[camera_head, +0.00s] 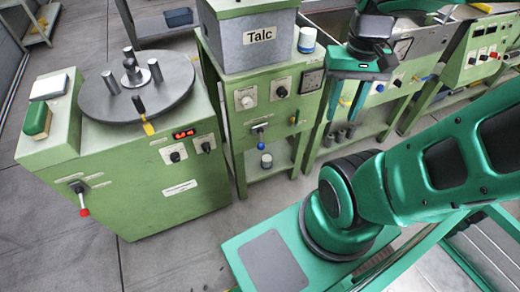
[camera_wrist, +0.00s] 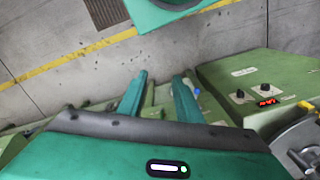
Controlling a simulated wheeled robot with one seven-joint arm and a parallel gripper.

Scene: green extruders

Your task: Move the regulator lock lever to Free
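My gripper (camera_head: 347,103) hangs in front of the green machines at the upper right of the head view. In the wrist view its two green fingers (camera_wrist: 160,78) are apart with nothing between them. Several levers show, and I cannot read which is the regulator lock lever. A blue-tipped lever (camera_head: 260,128) is on the front of the middle machine under the Talc box. A red-knobbed lever (camera_head: 82,200) is on the left machine's front. A yellow-tipped lever (camera_head: 148,127) is at the round plate's edge. My gripper is apart from all three.
The left machine (camera_head: 181,188) carries a round grey plate (camera_head: 120,97) with upright pegs. Grey floor (camera_head: 180,255) is clear in front. More green machines (camera_head: 480,55) line the right.

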